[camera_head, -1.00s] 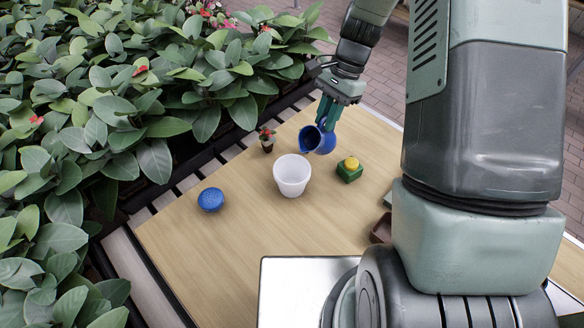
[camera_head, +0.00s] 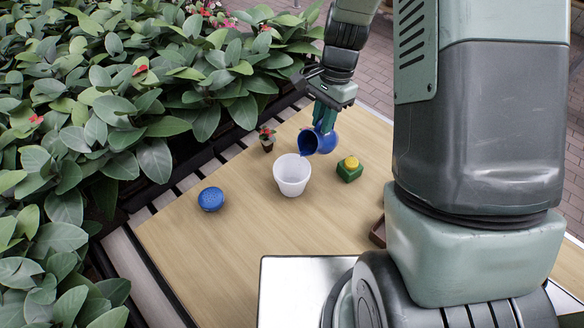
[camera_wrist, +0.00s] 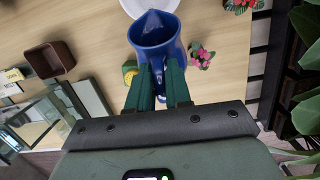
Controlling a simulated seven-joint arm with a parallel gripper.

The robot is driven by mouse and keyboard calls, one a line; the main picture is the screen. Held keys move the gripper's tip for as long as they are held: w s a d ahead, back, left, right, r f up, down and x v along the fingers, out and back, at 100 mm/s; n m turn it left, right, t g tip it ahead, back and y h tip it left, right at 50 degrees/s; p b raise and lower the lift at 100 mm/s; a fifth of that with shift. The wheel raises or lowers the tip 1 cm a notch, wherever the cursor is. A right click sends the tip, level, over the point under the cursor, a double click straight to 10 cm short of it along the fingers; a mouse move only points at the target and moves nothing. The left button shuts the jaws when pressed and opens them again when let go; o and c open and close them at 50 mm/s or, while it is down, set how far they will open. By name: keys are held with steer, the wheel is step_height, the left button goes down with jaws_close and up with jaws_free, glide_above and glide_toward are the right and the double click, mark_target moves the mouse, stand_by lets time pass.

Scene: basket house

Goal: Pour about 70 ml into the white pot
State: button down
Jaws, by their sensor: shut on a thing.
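The white pot (camera_head: 292,178) stands upright on the wooden table and looks empty from the head view; its rim also shows at the top edge of the wrist view (camera_wrist: 133,8). My gripper (camera_head: 324,122) is shut on a blue jug (camera_head: 326,141), behind and right of the pot. The jug is tilted, with its mouth and spout facing the pot. In the wrist view the jug (camera_wrist: 154,35) sits between my fingers (camera_wrist: 160,85), spout pointing at the pot. I see no stream of liquid, and the level in the jug cannot be told.
A blue round object (camera_head: 211,199) lies left of the pot. A small potted plant (camera_head: 267,139) stands behind it. A green block with a yellow top (camera_head: 349,168) is to the right. A brown box (camera_head: 377,232) sits near my arm. Leafy plants (camera_head: 120,90) border the table's left.

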steer(key=shift+s+a+r+t+h, duration=0.2)
steer(key=shift+a+r+t+h, duration=0.1)
steer(key=shift+r+h, duration=0.1)
steer(key=shift+s+a+r+t+h+p, duration=0.4)
steer(key=shift+t+h+p, duration=0.1)
steer(key=shift+t+p, duration=0.1)
stand_by(1.3)
steer(key=shift+s+a+r+t+h, duration=0.1)
steer(key=shift+s+a+t+h, duration=0.2)
steer(key=shift+s+a+h, duration=0.15)
stand_by(0.3)
steer(key=shift+w+d+f+y, duration=0.2)
steer(key=shift+w+d+y, duration=0.25)
steer(key=shift+w+d, duration=0.15)
steer(key=shift+w+d+f+g+y, duration=0.3)
steer(key=shift+d+f+g+y, duration=0.2)
steer(key=shift+g, duration=0.2)
steer(key=shift+w+d+f+g+y, duration=0.3)
steer(key=shift+f+g+y, duration=0.1)
steer(key=shift+g+y, duration=0.25)
steer(key=shift+w+d+r+g+y, duration=0.15)
steer(key=shift+w+d+g+y, duration=0.15)
steer(key=shift+g+y, duration=0.25)
steer(key=shift+w+y, duration=0.1)
steer(key=shift+y, duration=0.2)
steer(key=shift+w+d+f+g, duration=0.25)
steer(key=shift+f+g, duration=0.15)
steer(key=shift+g, duration=0.1)
steer(key=shift+f+y, duration=0.1)
steer(key=shift+y, duration=0.3)
